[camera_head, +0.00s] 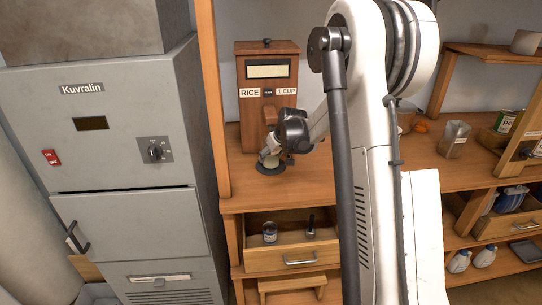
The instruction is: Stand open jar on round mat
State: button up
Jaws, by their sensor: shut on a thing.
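A small pale jar (267,160) is at the dark round mat (270,170) on the wooden counter, in front of the rice dispenser. It looks upright; at this size I cannot tell whether its base touches the mat or whether its mouth is open. My gripper (270,151) reaches in from the right and is shut on the jar, hiding part of it.
The wooden rice dispenser (267,84) stands close behind. A tall grey cabinet (110,130) is at the left. Below the counter, an open drawer (292,259) holds a jar (270,232) and a dark item. A clear container (453,140) stands on the counter at right.

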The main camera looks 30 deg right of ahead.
jog(key=shift+f, duration=0.2)
jog(key=o, duration=1.4)
jog(key=shift+r, duration=0.2)
